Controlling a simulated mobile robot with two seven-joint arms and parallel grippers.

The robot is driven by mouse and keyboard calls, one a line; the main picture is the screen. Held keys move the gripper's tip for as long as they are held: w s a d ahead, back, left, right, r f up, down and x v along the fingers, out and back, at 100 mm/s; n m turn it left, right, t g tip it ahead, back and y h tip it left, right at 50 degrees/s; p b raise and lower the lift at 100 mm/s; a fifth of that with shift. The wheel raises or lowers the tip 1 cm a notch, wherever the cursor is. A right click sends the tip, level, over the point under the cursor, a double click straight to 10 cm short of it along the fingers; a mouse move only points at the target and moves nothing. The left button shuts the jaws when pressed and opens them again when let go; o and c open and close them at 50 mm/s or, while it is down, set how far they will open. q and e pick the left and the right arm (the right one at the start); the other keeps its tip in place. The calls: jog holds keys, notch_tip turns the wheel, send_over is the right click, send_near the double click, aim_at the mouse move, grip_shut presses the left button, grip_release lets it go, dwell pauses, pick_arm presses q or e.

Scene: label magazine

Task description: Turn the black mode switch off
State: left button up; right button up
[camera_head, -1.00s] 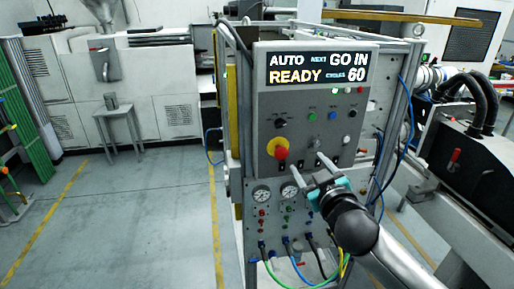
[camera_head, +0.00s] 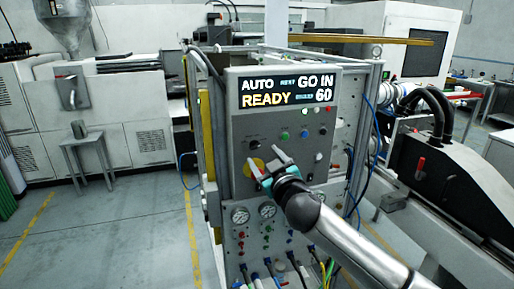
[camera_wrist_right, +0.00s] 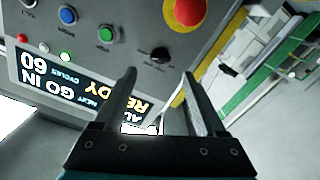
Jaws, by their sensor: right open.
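The black mode switch (camera_head: 254,144) is a small dark knob on the grey control panel (camera_head: 300,170), above the yellow emergency-stop plate. In the right wrist view the black switch (camera_wrist_right: 160,54) shows just past the fingertips, between their lines. My right gripper (camera_head: 265,161) is open and empty, in front of the panel, a little below the switch in the head view; it also shows in the right wrist view (camera_wrist_right: 160,76). It appears apart from the switch. The knob's exact angle is too small to tell. My left gripper is not in view.
The red emergency-stop button (camera_wrist_right: 186,11) is close to the switch and mostly hidden by my gripper in the head view. Green (camera_wrist_right: 105,34) and blue (camera_wrist_right: 68,15) buttons sit on the switch's other side. The display (camera_head: 288,91) reads AUTO READY, GO IN, 60. Gauges and cables are below.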

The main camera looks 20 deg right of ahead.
aim_at(256, 146)
jog(key=shift+w+a, duration=0.15)
jog(key=shift+w, duration=3.05)
grip_shut()
